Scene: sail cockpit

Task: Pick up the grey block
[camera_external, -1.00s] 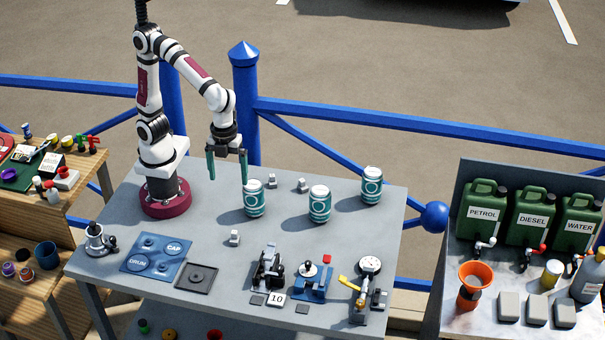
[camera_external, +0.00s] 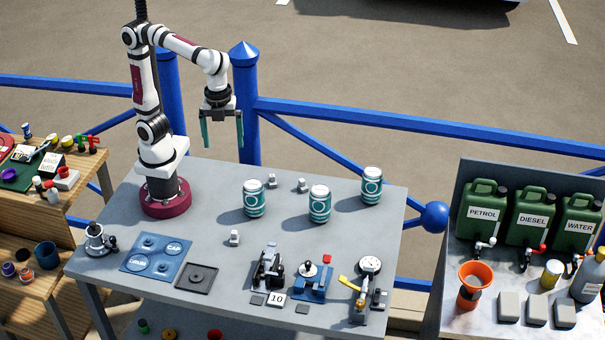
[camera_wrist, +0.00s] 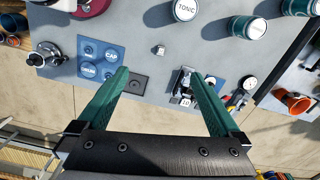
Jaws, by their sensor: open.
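A small grey block (camera_external: 235,237) sits on the grey table, in front of the cans and right of the black square tray. It also shows in the wrist view (camera_wrist: 159,50), just beyond the gap between the fingertips. Two more small grey blocks (camera_external: 271,181) (camera_external: 302,186) lie behind the cans; I cannot tell which one the task names. My gripper (camera_external: 222,143) is open and empty, fingers pointing down, high above the back of the table. Its two green fingers show spread apart in the wrist view (camera_wrist: 160,73).
Three teal-and-white cans (camera_external: 320,204) stand behind and right of the front block. A blue CAP/DRUM plate (camera_external: 156,254), a black tray (camera_external: 197,279) and several small devices (camera_external: 313,281) line the front. A blue railing (camera_external: 340,117) runs behind the table.

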